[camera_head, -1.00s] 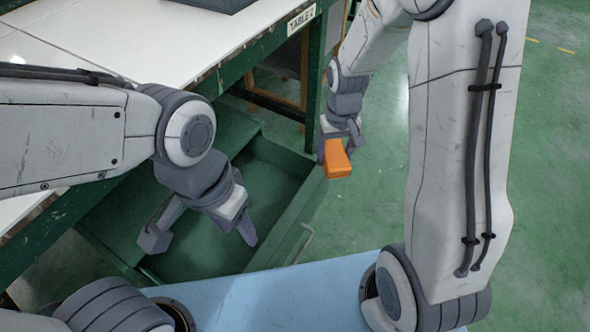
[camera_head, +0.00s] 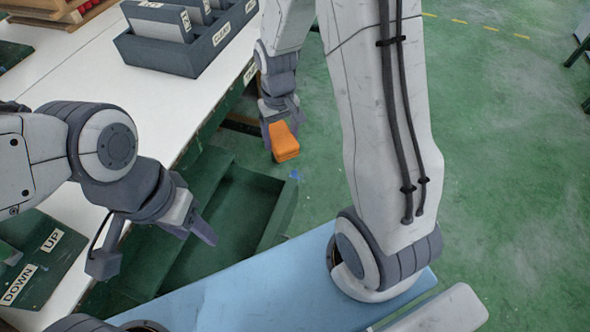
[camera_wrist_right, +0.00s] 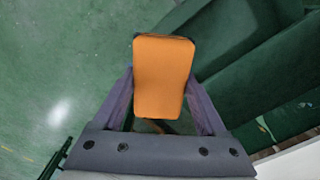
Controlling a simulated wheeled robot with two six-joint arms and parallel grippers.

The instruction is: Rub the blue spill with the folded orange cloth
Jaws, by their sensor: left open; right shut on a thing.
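The folded orange cloth (camera_head: 284,145) is a thick block held in my right gripper (camera_head: 281,128), above the green floor beyond the open drawer. In the right wrist view the cloth (camera_wrist_right: 163,78) sits between the two fingers of the right gripper (camera_wrist_right: 160,100). A small, faint blue patch (camera_head: 296,175) lies on the floor just below the cloth in the head view; it looks like the blue spill. The cloth is apart from it. My left gripper (camera_head: 154,248) is open and empty, in front of the drawer.
A green drawer (camera_head: 280,215) stands open and empty beneath the white table (camera_head: 150,95). On the table are a dark divided bin (camera_head: 205,55) with labels and a green panel (camera_head: 45,262) marked UP and DOWN. The floor to the right is largely clear.

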